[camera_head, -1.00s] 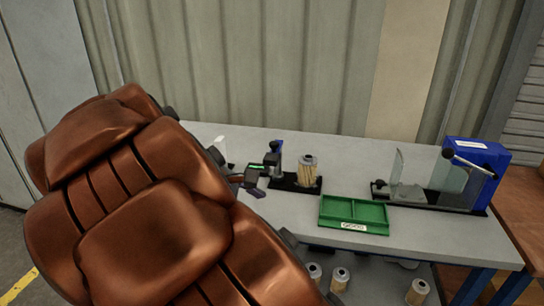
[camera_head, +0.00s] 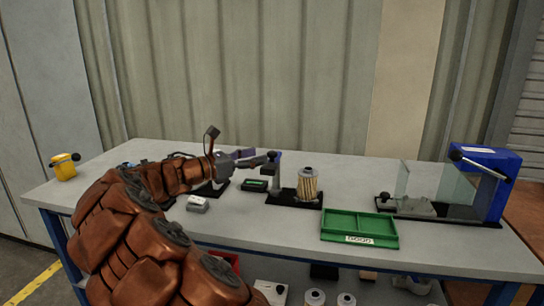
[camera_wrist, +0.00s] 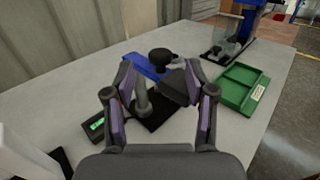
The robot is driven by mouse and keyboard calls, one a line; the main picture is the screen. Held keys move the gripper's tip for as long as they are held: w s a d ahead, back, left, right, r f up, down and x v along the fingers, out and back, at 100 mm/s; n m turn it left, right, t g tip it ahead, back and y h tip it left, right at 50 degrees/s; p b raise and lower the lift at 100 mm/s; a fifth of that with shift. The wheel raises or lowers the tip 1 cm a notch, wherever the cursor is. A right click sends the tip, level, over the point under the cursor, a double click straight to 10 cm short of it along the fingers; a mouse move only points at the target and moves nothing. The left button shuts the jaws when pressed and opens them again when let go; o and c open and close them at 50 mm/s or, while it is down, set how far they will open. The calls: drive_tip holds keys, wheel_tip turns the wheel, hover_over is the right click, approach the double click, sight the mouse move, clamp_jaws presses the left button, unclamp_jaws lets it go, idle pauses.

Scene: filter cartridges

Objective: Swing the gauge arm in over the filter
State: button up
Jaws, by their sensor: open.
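The pleated tan filter (camera_head: 308,187) stands upright on the base, right of the post. My gripper (camera_head: 258,161) is at the left of the post top, close to the gauge arm. In the wrist view my gripper (camera_wrist: 158,98) is open, with the black knob (camera_wrist: 161,56), a blue bar (camera_wrist: 143,68) and the post (camera_wrist: 143,100) seen between and beyond its fingers. I cannot tell whether it touches the arm. The filter does not show clearly there.
A small readout with a green display (camera_head: 254,185) lies left of the stand. A green tray (camera_head: 360,239) is to the right. A blue press with clear guards (camera_head: 487,180) stands at the far right. A yellow device (camera_head: 64,166) sits at the left end. The bench front is largely clear.

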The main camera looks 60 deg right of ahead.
sight(268, 153)
drive_tip(key=shift+x, duration=3.1)
clamp_jaws()
